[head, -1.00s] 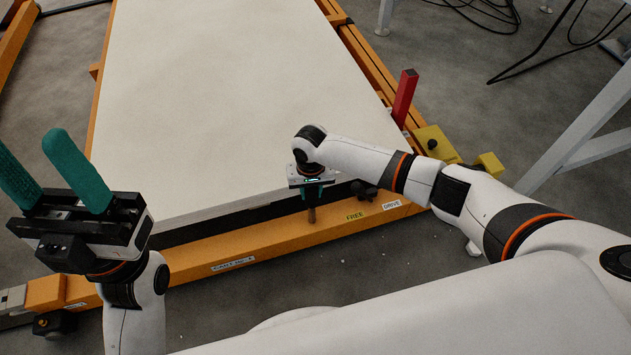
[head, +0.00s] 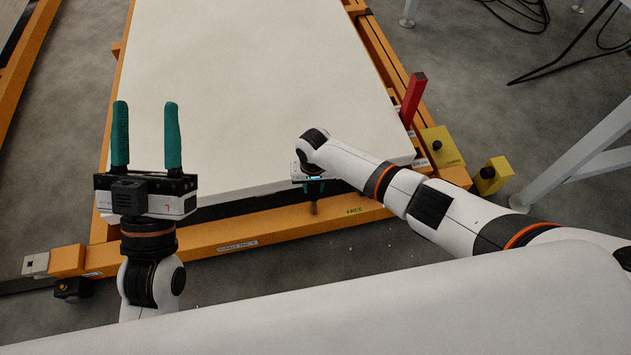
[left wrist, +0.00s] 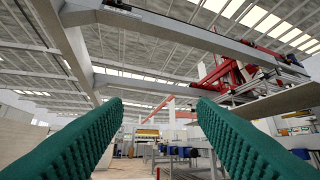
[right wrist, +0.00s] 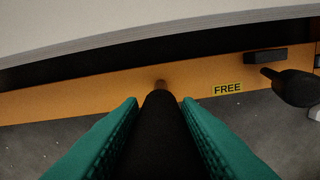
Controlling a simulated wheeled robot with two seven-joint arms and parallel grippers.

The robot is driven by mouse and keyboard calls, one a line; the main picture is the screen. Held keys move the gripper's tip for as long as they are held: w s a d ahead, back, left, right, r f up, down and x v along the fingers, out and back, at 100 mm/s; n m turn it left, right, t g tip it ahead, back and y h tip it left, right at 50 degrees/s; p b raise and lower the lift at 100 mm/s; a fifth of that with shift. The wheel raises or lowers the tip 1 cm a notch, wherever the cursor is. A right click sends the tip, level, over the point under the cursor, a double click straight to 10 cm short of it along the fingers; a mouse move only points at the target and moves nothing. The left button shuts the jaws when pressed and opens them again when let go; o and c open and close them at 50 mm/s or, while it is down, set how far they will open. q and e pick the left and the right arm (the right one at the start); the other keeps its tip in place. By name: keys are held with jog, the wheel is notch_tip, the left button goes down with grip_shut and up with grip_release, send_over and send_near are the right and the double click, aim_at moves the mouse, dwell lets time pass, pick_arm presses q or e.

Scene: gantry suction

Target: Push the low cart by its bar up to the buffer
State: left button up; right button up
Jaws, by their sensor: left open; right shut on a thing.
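The low cart is an orange frame (head: 290,224) carrying a large white slab or stack (head: 240,80). Its front beam runs across the near side with a FREE label (head: 354,210). My right gripper (head: 313,190) is shut on a black lever handle (right wrist: 160,130), whose brown stem meets the beam left of that label. My left gripper (head: 146,135) is open and empty, fingers pointing up, near the cart's front left corner; its wrist view shows only hall and roof. Two yellow blocks, one at the cart's right corner (head: 440,147) and one just beyond (head: 492,176), show; I cannot tell which is the buffer.
A red upright post (head: 413,97) stands at the cart's right side. White frame legs (head: 580,155) and black cables (head: 560,70) are on the right. Another orange rail (head: 22,75) lies at far left. Grey floor is free between it and the cart.

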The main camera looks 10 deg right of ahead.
jog(key=shift+s+a+f, duration=0.15)
jog(key=shift+s+a, duration=0.05)
jog(key=shift+s, duration=0.25)
jog(key=o, duration=0.7)
jog(key=shift+c, duration=0.2)
jog(key=o, duration=0.3)
jog(key=shift+s+d, duration=0.1)
jog(key=shift+d, duration=0.05)
